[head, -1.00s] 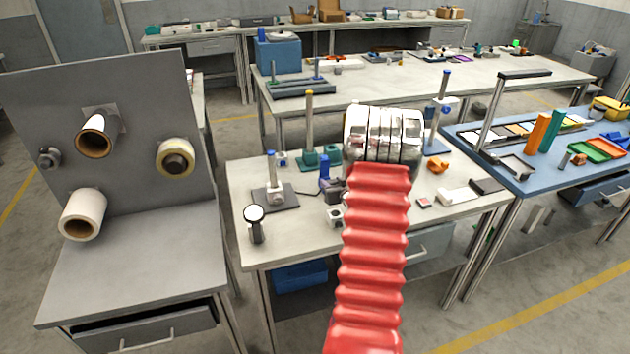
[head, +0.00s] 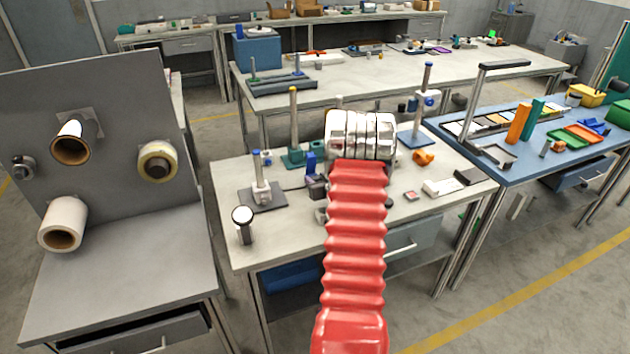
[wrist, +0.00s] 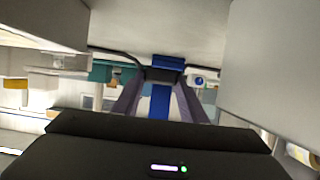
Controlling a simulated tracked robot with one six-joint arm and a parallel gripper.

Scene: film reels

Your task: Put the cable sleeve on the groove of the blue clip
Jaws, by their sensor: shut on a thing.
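My gripper (wrist: 159,80) shows in the wrist view with its two dark purple fingers closing in toward the middle. It is shut on the black cable sleeve (wrist: 160,74), from which a thin dark cable (wrist: 115,54) runs to the left. The blue clip (wrist: 160,104) shows between the fingers and above the sleeve, right at the fingertips. I cannot tell whether the sleeve sits in its groove. In the head view the blue clip (head: 310,162) stands on the near table, with my gripper (head: 318,184) beside it, partly hidden by my red arm.
The near table (head: 285,235) holds a post on a dark base (head: 262,195), a round-topped stand (head: 243,225), a teal stand (head: 294,150) and an orange part (head: 424,157). A grey panel with rolls (head: 110,110) stands left. A blue table (head: 530,165) is at right.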

